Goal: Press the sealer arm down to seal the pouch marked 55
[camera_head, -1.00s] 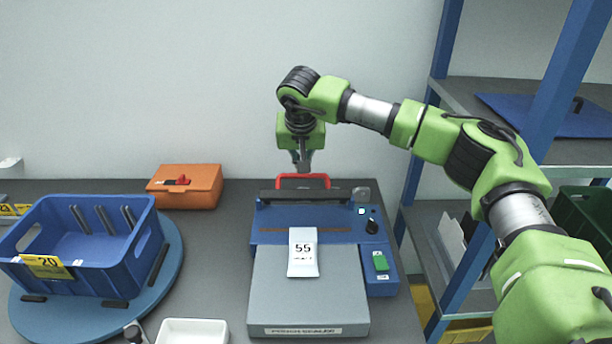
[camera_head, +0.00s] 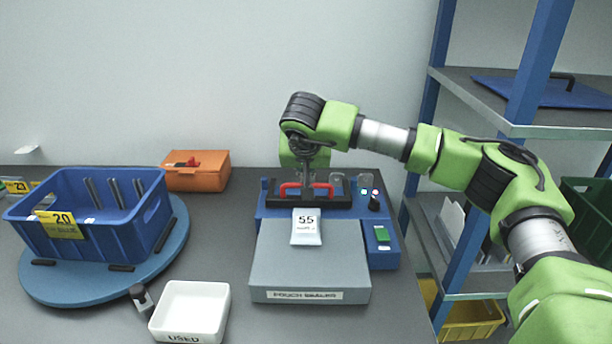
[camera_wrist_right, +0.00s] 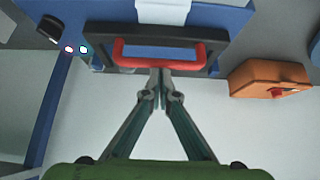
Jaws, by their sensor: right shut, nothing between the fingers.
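The pouch sealer (camera_head: 312,265) stands on the table with its black sealer arm (camera_head: 340,198) lying low across its back part. The arm's red handle (camera_head: 318,190) also shows in the right wrist view (camera_wrist_right: 190,60). The white pouch marked 55 (camera_head: 306,230) lies on the grey plate, its far end at the black bar. My right gripper (camera_head: 306,186) is shut and empty. In the right wrist view its fingertips (camera_wrist_right: 160,73) meet the middle of the red handle, seemingly pressing on it. My left gripper is out of view.
A blue crate marked 20 (camera_head: 95,240) sits on a round blue turntable (camera_head: 80,288) at left. An orange box (camera_head: 197,172) stands behind, and a white tray marked USED (camera_head: 190,310) in front. Blue-framed shelving (camera_head: 440,190) is at right.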

